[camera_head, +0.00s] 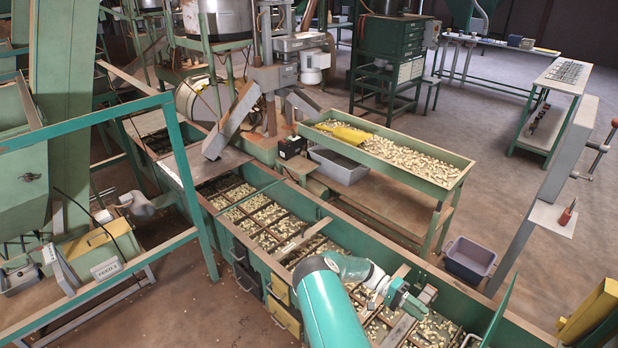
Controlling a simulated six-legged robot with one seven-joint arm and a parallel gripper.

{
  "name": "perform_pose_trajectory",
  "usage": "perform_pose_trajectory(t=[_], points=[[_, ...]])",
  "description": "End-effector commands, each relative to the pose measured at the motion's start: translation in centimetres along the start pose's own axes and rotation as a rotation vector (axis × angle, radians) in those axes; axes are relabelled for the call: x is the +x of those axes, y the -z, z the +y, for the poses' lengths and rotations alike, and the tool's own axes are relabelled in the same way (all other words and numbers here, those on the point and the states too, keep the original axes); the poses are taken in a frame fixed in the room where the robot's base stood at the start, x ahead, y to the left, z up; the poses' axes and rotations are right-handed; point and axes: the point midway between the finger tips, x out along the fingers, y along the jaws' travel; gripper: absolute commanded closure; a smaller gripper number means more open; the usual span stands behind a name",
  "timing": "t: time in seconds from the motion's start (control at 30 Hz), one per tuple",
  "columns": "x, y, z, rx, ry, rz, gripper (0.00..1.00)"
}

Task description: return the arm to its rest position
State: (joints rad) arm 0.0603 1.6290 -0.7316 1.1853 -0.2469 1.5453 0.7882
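My teal and white arm (330,305) rises from the bottom edge and bends right at a white joint. Its end, with my gripper (417,306), is low over the right part of the long green nut hopper (320,207). The fingers are too small and too hidden to tell whether they are open or shut. I see no object clearly held. The hopper is split into compartments holding pale nuts, some of them hidden behind my arm.
A raised green tray of nuts (455,183) stands behind the hopper. A green frame (185,170) stands at left. Open floor lies at far right.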

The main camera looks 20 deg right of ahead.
Motion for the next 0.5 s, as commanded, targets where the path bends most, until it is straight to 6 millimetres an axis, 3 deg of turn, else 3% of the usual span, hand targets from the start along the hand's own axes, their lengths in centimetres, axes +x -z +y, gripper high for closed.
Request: perform_pose_trajectory(t=[0.17,0.27,0.5], points=[[-0.4,0.0,0.5,-0.004,0.021,-0.005,0.69],[-1.4,-0.2,1.8,-0.02,0.076,-0.017,0.69],[-5.3,-1.7,7.0,-0.104,0.31,-0.042,0.69]])
